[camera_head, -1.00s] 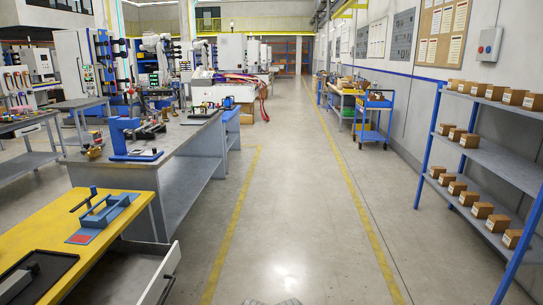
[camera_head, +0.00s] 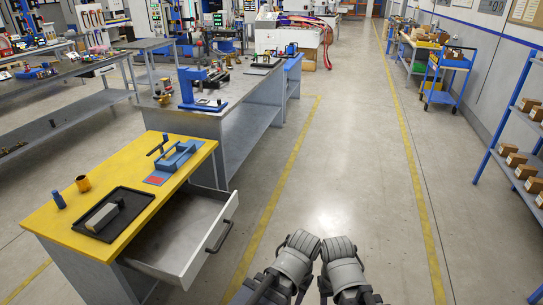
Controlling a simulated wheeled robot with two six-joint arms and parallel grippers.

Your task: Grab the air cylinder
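A grey block-shaped part with a short dark rod, which looks like the air cylinder (camera_head: 102,217), lies in a black tray (camera_head: 143,200). The tray sits on the front part of a yellow-topped workbench (camera_head: 75,240) at the left. Two grey, rounded links of my own arms show at the bottom centre, side by side and well to the right of the bench. No fingers show on them, so my grippers are out of view. Nothing touches the cylinder except the tray.
A drawer (camera_head: 213,236) stands open on the bench's right side. A blue fixture with a lever (camera_head: 178,158), an orange-brown ring (camera_head: 83,184) and a blue cylinder (camera_head: 58,200) stand on the yellow top. A grey bench (camera_head: 240,122) is behind. The aisle floor is clear.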

